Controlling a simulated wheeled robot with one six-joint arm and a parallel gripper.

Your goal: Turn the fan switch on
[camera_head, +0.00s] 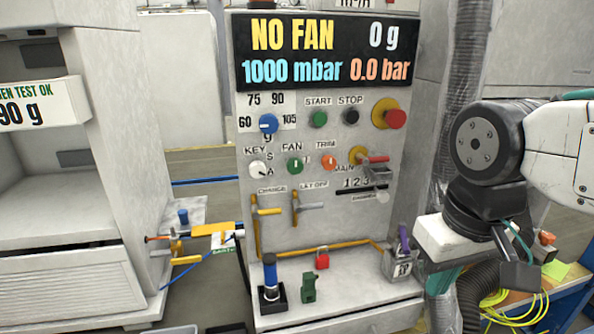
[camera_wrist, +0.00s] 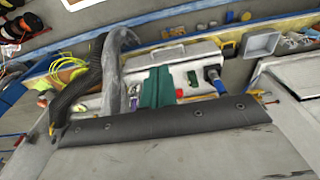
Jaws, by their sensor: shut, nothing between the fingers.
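The fan switch (camera_head: 295,165) is a round green knob under the label FAN, in the middle of the grey control panel (camera_head: 330,225). A light mark shows on its face. The display (camera_head: 325,52) above reads NO FAN. My gripper (camera_head: 440,282), with teal fingers, hangs pointing down at the right of the panel, well apart from and lower than the switch. Its fingers also show in the wrist view (camera_wrist: 157,88), shut and empty, above the panel's lower ledge. I cannot make out the fan switch in the wrist view.
Beside the switch are a white key knob (camera_head: 258,168) and an orange knob (camera_head: 329,162). A blue knob (camera_head: 268,123) and a red stop button (camera_head: 395,118) sit above. A wrapped hose (camera_head: 465,60) runs at the right.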

